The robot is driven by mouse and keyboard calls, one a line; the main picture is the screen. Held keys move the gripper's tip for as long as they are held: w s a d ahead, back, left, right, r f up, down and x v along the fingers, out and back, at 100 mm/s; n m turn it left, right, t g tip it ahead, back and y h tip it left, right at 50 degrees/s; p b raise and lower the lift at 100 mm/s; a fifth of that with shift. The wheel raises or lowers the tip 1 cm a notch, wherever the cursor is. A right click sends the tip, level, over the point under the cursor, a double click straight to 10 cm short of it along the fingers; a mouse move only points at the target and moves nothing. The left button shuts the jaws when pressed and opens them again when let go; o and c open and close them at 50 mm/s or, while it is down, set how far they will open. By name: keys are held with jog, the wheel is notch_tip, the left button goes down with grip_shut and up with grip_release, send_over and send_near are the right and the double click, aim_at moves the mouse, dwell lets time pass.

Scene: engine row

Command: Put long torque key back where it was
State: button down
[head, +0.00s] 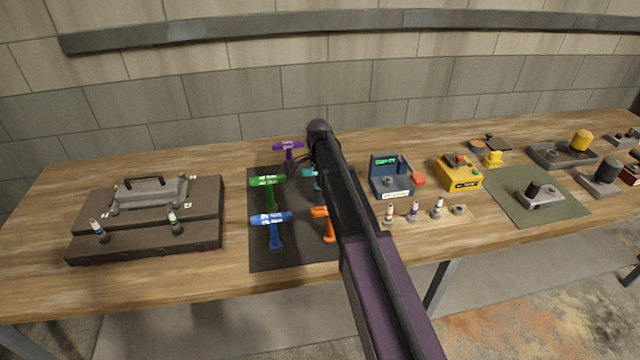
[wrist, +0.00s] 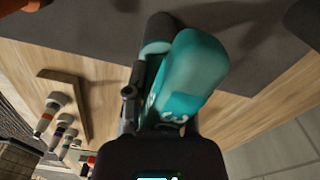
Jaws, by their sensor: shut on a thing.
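A teal T-handled key (wrist: 190,75) is held in my gripper (wrist: 160,75) in the wrist view. My gripper is shut on its handle. In the head view only a bit of the teal key (head: 309,178) shows left of my dark arm. The gripper's fingertips are hidden there. I cannot tell whether the teal key touches the dark mat (head: 290,258). A green key (head: 268,182), a blue key (head: 271,218) and an orange key (head: 328,226) stand on the mat. A purple key (head: 288,148) stands at its back edge. I cannot read which is the long one.
A dark case (head: 145,243) with a metal part lies left of the mat. A blue-grey tester (head: 391,180), a yellow box (head: 459,174) and several small bottles on a strip (head: 425,214) stand right of my arm. A wall is behind the bench.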

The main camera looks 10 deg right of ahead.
jog(key=shift+f, duration=0.1)
dwell(0.3)
jog(key=shift+c, duration=2.4)
grip_release()
notch_tip(320, 180, up, 12)
jog(key=p, duration=1.2)
jog(key=s+n, duration=1.3)
jog(key=s, duration=1.6)
jog(key=shift+d+n, duration=0.3)
jog(key=shift+n, duration=0.1)
